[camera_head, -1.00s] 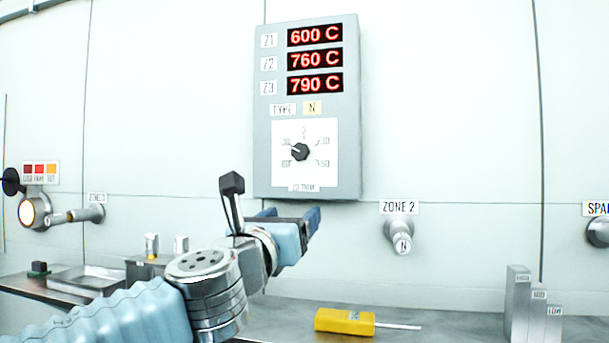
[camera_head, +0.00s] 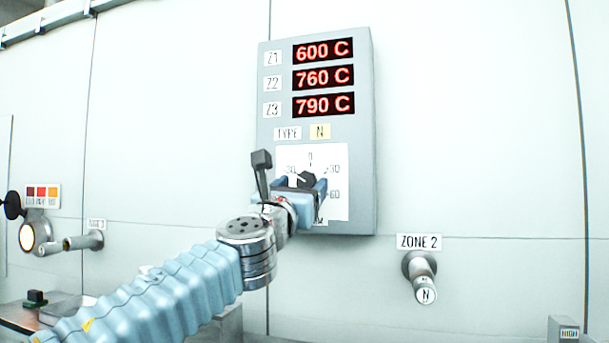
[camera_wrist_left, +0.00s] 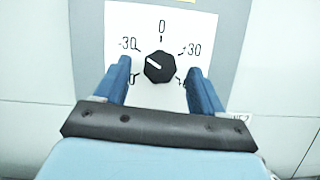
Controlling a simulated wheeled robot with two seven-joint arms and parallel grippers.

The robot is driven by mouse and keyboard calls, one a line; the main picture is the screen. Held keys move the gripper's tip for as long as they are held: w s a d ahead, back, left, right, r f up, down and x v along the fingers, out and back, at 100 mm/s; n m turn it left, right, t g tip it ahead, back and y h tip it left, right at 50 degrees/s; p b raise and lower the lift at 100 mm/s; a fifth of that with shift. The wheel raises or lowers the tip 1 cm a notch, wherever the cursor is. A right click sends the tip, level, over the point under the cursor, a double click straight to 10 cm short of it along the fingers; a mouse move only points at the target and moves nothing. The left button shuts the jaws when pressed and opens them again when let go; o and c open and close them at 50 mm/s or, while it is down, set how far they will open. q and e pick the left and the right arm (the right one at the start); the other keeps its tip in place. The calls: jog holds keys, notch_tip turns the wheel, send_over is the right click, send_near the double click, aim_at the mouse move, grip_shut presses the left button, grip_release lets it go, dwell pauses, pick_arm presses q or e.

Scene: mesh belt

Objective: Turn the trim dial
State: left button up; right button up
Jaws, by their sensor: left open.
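The trim dial is a black faceted knob (camera_head: 308,179) on a white scale plate (camera_head: 340,204) low on the grey control panel (camera_head: 364,130). In the left wrist view the knob (camera_wrist_left: 160,67) has a white pointer line aimed up and left, towards the -30 mark. My left gripper (camera_head: 306,183) is open, with its blue fingers on either side of the knob. In the wrist view the left gripper (camera_wrist_left: 163,78) shows a gap between each finger and the knob. The fingers hide some lower scale marks. My right gripper is not in view.
The panel's red displays (camera_head: 323,77) read 600 C, 760 C and 790 C. A ZONE 2 port (camera_head: 421,277) sticks out of the wall at lower right. Another port (camera_head: 84,241) and a round fitting (camera_head: 34,234) are at the left. The wall right of the panel is clear.

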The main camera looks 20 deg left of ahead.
aim_at(308, 181)
pick_arm(q)
jog(key=shift+x, duration=1.15)
jog(key=c, duration=1.1)
jog(key=shift+o, duration=0.2)
jog(key=shift+n, duration=0.3)
